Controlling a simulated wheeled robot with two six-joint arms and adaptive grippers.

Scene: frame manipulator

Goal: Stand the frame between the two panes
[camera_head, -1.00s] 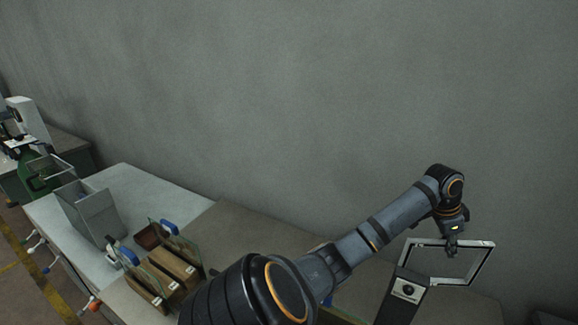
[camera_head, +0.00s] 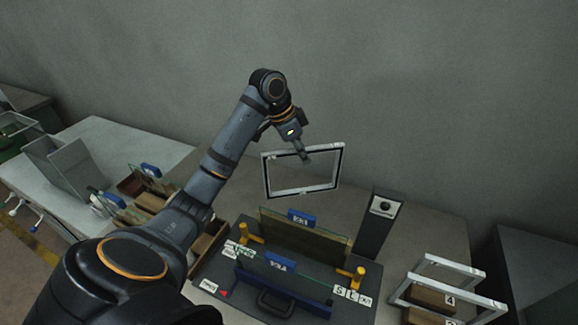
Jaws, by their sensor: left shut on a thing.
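My left gripper (camera_head: 304,154) is shut on the top bar of a silver and black rectangular frame (camera_head: 300,191). The frame hangs upright in the air, above and behind the fixture. The two panes stand upright on a dark base plate (camera_head: 222,270): the rear pane (camera_head: 318,237) with a blue clip (camera_head: 301,217), and the front pane (camera_head: 300,273) with a blue clip (camera_head: 281,263). A gap shows between them. Yellow posts (camera_head: 357,277) stand at the sides. My right gripper is not in view.
A dark post with a round camera-like face (camera_head: 383,207) stands right of the fixture. More silver frames (camera_head: 455,266) stand in numbered wooden blocks at the right. Glass panes with blue clips and a grey bin (camera_head: 75,167) are at the left.

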